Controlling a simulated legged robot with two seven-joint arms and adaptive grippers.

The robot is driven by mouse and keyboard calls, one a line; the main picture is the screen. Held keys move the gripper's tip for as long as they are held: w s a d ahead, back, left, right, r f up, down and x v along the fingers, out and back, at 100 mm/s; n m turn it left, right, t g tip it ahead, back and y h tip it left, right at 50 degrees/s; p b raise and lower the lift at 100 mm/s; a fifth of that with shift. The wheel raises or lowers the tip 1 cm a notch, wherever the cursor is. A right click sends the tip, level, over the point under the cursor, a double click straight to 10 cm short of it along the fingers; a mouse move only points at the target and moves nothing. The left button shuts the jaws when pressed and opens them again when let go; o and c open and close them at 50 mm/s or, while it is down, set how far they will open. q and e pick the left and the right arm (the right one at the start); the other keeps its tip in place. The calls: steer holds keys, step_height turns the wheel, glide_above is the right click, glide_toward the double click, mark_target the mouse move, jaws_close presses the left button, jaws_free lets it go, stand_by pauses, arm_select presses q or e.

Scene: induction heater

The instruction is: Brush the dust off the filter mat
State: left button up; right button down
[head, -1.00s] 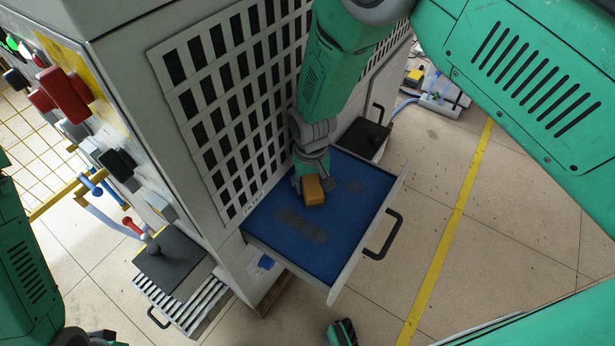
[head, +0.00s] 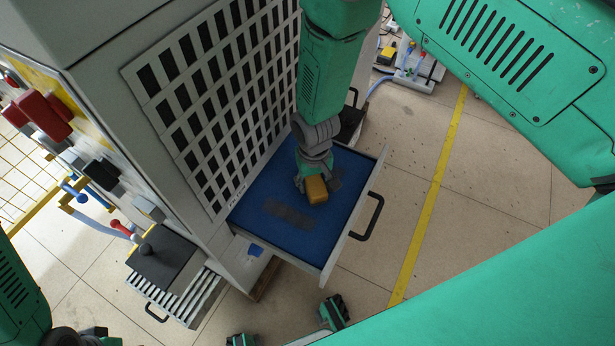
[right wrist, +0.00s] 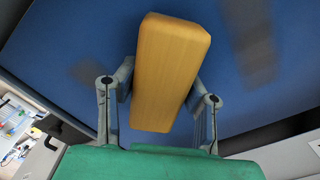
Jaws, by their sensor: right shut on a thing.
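The blue filter mat (head: 293,240) lies in a pulled-out drawer on the side of the grey cabinet. A dark dust patch (head: 288,214) shows on it left of my right gripper, and a smaller one partly shows right of the gripper. In the right wrist view a dust patch (right wrist: 253,42) lies right of the brush. My right gripper (head: 308,186) is shut on a yellow-orange block-shaped brush (head: 317,190), also in the right wrist view (right wrist: 168,75), over the mat. Whether the brush touches the mat I cannot tell.
The drawer has a black handle (head: 367,217) on its outer side. The vented cabinet wall (head: 220,90) rises close left of my right arm. A dark lidded box (head: 163,261) stands lower left. Tiled floor with a yellow line (head: 433,200) is clear to the right.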

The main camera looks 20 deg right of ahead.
mark_target(283, 183)
steer(key=shift+s+d+p, duration=0.5)
steer(key=shift+s+d, duration=0.2)
steer(key=shift+s, duration=0.15)
steer(key=shift+s+d+f, duration=0.15)
steer(key=shift+s+d, duration=0.3)
steer(key=shift+s, duration=0.15)
steer(key=shift+s+d+p, duration=1.1)
steer(key=shift+s+d, duration=0.05)
steer(key=shift+s, duration=0.25)
steer(key=shift+s+a+p, duration=0.35)
steer(key=shift+s+a, duration=0.25)
steer(key=shift+a, duration=0.1)
steer(key=shift+w+a+b, duration=0.65)
steer(key=shift+w+a, duration=0.5)
steer(key=shift+w, duration=0.2)
steer(key=shift+w+a+b, duration=0.7)
steer(key=shift+w+a, duration=0.65)
steer(key=shift+w, duration=0.25)
steer(key=shift+w+a+b, duration=0.75)
steer(key=shift+w+a, duration=0.15)
steer(key=shift+w, duration=0.15)
steer(key=shift+w+a+b, duration=1)
steer(key=shift+w+a, duration=0.35)
steer(key=shift+w, duration=0.15)
steer(key=shift+w+a, duration=0.1)
